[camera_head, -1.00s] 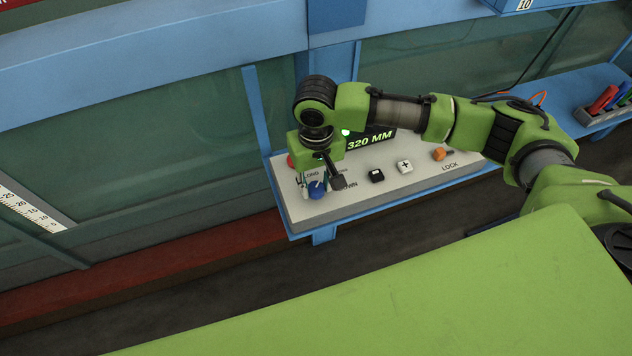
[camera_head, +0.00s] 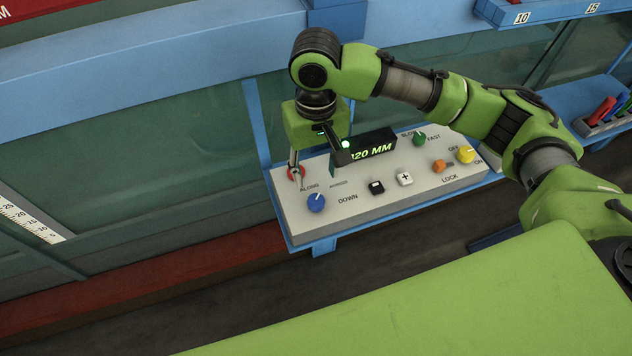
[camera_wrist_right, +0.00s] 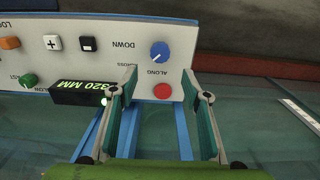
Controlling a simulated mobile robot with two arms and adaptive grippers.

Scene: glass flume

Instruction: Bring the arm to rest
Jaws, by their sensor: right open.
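My right arm reaches in from the right in the head view. Its right gripper (camera_head: 315,164) hangs over the left back part of the control panel (camera_head: 270,195), with its fingers apart and nothing between them. In the right wrist view the two fingers of the gripper (camera_wrist_right: 168,98) stand open, with the panel beyond the tips. The blue knob (camera_head: 316,203) is in front of the fingers and clear of them. The red button (camera_head: 296,172) is partly hidden by a finger in the head view. It shows whole in the wrist view (camera_wrist_right: 163,91). My left gripper is not in view.
The display (camera_head: 370,147) reads 320 MM. A black button (camera_head: 376,187), a white plus button (camera_head: 404,178), an orange knob (camera_head: 438,166), a green knob (camera_head: 419,139) and a yellow knob (camera_head: 466,154) are on the panel. The glass flume wall (camera_head: 150,165) stands behind.

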